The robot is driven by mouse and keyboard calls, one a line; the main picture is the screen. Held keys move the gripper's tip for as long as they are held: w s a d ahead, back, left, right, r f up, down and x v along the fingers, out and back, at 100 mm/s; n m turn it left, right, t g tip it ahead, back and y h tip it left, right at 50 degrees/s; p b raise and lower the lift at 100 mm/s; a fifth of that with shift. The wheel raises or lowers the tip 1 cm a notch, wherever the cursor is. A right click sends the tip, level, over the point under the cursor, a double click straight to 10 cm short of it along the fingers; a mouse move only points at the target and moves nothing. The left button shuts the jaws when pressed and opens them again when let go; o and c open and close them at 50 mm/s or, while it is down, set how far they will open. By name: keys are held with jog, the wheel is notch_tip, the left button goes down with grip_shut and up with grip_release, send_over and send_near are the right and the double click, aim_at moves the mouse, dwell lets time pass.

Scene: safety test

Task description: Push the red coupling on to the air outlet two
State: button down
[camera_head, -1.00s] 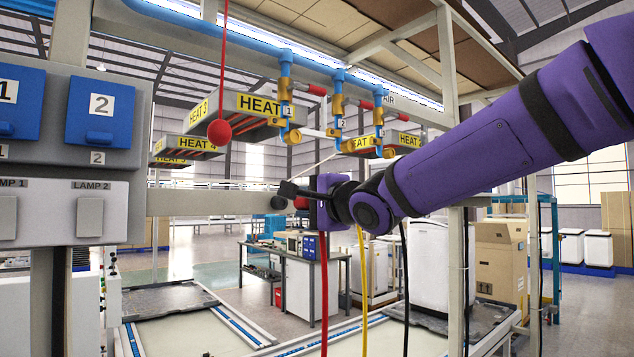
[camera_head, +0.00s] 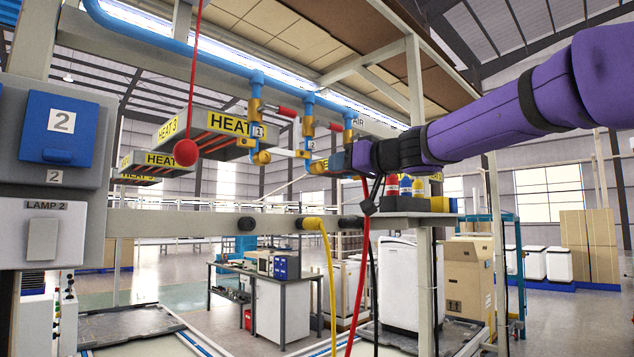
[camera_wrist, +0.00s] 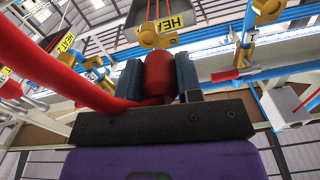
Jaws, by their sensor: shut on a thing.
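My gripper (camera_wrist: 158,82) is shut on the red coupling (camera_wrist: 158,72), which stands between its two blue fingers in the wrist view. A red hose (camera_wrist: 55,75) runs from it to the left. A brass outlet mouth (camera_wrist: 157,36) lies just beyond the coupling's tip; I cannot tell whether they touch. In the head view, my gripper (camera_head: 338,161) is raised beside the brass end of air outlet two (camera_head: 318,167), the middle blue drop pipe. The coupling is hidden there; its red hose (camera_head: 361,270) hangs below. Outlet one (camera_head: 261,157) is to the left.
A third outlet (camera_head: 348,122) is close above my gripper. A grey rail (camera_head: 200,224) below carries black holders and a yellow hose (camera_head: 330,270). A red ball on a cord (camera_head: 186,153) hangs at left, near the lamp panel (camera_head: 45,235). A small shelf with bottles (camera_head: 405,187) is at right.

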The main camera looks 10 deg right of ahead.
aim_at(321, 167)
jog(key=shift+d+r+n, duration=0.25)
jog(key=shift+d, duration=0.3)
jog(key=shift+d+r+n, duration=0.2)
jog(key=shift+d+n, duration=0.05)
jog(key=shift+d, duration=0.25)
jog(key=shift+w, duration=0.1)
jog(key=shift+x, duration=2.85)
jog(key=shift+w+a, duration=0.35)
jog(key=shift+w, duration=0.15)
jog(key=c, duration=0.7)
grip_release()
